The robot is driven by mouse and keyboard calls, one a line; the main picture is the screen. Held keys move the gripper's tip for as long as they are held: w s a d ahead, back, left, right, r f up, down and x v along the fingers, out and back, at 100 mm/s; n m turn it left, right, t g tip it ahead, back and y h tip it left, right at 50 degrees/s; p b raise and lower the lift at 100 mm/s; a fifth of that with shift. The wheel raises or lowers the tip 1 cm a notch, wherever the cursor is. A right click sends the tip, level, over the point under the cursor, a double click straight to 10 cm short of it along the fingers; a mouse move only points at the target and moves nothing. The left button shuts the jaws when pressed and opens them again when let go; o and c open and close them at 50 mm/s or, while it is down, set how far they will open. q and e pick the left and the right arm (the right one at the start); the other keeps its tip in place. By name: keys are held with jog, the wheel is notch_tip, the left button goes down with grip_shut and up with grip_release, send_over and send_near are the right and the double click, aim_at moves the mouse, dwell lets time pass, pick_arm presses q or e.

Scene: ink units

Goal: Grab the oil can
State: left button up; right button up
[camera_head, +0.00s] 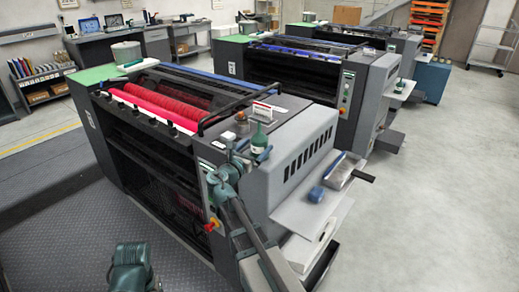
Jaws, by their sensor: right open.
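The oil can (259,138) is a small dark green can with a narrow top. It stands upright on the grey top of the nearest press unit, near that unit's right end. My right gripper (251,156) is open, close to the near side of the can. Its fingers are small here, and I cannot tell whether they are around the can or touch it. My left gripper is not in view; only a green part of my own body shows at the bottom left.
A blue item (316,194) lies on the lower right shelf. The floor at right is clear.

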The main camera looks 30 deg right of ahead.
aim_at(263, 139)
jog(key=shift+w+d, duration=0.15)
jog(key=shift+d, duration=0.1)
jog(key=x, duration=0.5)
jog(key=shift+d+f, duration=0.1)
grip_shut()
dwell(0.4)
